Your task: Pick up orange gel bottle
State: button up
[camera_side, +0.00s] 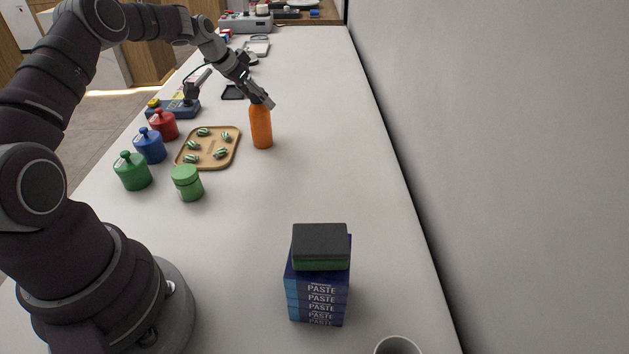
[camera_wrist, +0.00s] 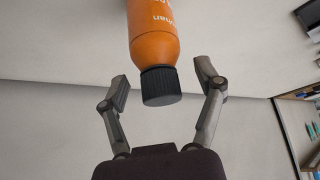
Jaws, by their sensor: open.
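The orange gel bottle (camera_side: 261,127) stands upright on the counter, to the right of the wooden tray. In the side view my gripper (camera_side: 262,98) is at the bottle's top and covers its cap. In the wrist view the bottle (camera_wrist: 154,38) hangs in from the top edge, its black cap (camera_wrist: 160,86) pointing toward my gripper (camera_wrist: 162,85). The two fingers are spread, one on each side of the cap, with a visible gap on both sides. Nothing is held.
The wooden tray (camera_side: 233,148) with several striped pieces lies left of the bottle. A green jar (camera_side: 187,183) and red (camera_side: 163,124), blue (camera_side: 150,146) and green (camera_side: 132,171) containers stand nearby. Stacked paste boxes (camera_side: 318,292) stand in front. Free counter lies right of the bottle, up to the wall.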

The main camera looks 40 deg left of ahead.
grip_shut()
dwell(0.4)
jog(key=shift+r, duration=0.1)
